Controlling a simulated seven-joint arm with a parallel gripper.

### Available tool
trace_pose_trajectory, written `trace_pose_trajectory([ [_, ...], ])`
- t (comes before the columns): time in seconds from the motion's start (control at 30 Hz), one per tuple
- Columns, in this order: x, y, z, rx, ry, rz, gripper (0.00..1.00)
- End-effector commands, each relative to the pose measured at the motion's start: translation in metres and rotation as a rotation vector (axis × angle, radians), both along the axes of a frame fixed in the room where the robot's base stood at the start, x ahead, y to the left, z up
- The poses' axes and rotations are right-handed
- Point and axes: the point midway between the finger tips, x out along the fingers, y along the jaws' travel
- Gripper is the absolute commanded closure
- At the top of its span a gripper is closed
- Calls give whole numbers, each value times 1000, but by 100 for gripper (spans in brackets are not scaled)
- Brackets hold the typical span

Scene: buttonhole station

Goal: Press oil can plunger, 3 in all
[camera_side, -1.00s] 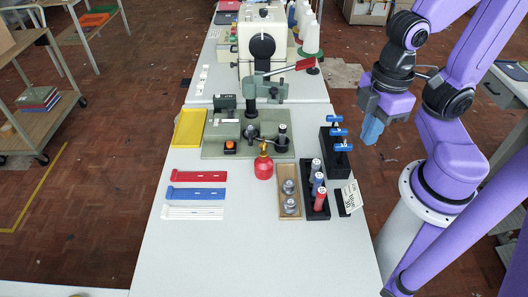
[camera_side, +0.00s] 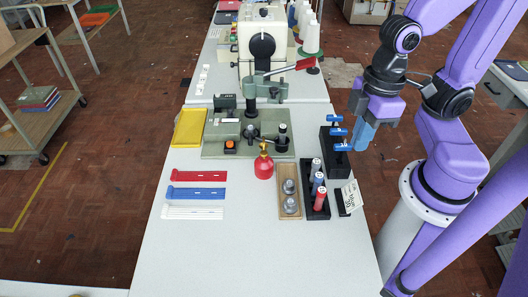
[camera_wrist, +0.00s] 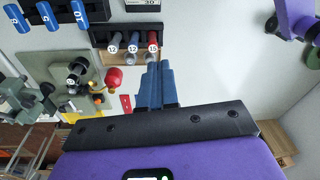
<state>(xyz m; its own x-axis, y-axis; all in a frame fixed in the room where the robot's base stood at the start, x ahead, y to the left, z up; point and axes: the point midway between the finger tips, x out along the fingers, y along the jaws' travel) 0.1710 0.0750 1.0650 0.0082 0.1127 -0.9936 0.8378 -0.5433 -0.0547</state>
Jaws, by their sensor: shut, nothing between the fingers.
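The red oil can (camera_side: 263,168) stands upright on the white table in front of the green machine plate, with a brass-coloured top. In the wrist view the oil can (camera_wrist: 113,77) shows as a red round shape left of my fingers. My gripper (camera_side: 362,143) is shut and empty, with blue fingers, to the right of the oil can and beside the rack of blue-handled tools. In the wrist view my gripper (camera_wrist: 158,68) shows its fingers together. My gripper is well apart from the oil can. The plunger is too small to make out clearly.
Between my gripper and the oil can stand a black rack of blue-handled tools (camera_side: 338,133), a black holder with red and blue handles (camera_side: 315,204) and a wooden tray (camera_side: 289,212). The green machine (camera_side: 250,132) is behind the can. The front of the table is clear.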

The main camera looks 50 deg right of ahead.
Motion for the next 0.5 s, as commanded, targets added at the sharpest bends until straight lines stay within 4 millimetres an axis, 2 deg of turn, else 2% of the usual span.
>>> trace_pose_trajectory([
  [0.17,23,36,-12,150,10,-224,100],
  [0.3,51,59,-21,273,-4,-432,100],
  [0.5,103,76,-30,428,-60,-745,100],
])
